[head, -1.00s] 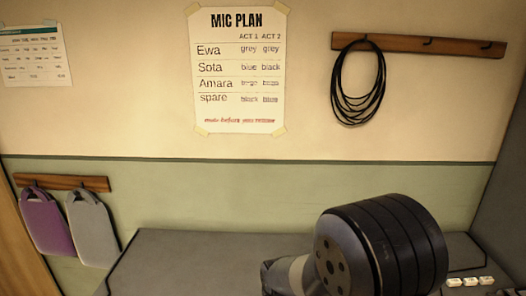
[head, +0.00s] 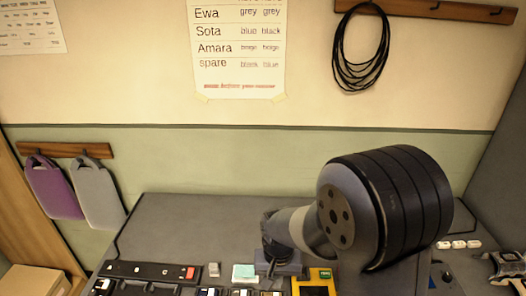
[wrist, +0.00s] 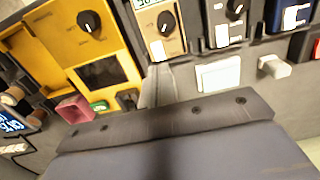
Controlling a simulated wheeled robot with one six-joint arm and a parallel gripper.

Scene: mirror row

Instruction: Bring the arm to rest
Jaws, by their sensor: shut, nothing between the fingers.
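My gripper (head: 281,264) is low over the grey counter (head: 190,225), partly hidden behind my own dark arm joint in the head view. In the wrist view its narrow fingers (wrist: 157,86) are together with nothing between them. They point toward a row of devices. A yellow device (head: 317,283) with a dark screen is just right of the gripper, and it fills the upper left of the wrist view (wrist: 90,45). I cannot tell whether the fingers touch anything.
A white pad (head: 245,272) and small packs with displays are near the gripper. Small white blocks (head: 459,244) lie right.

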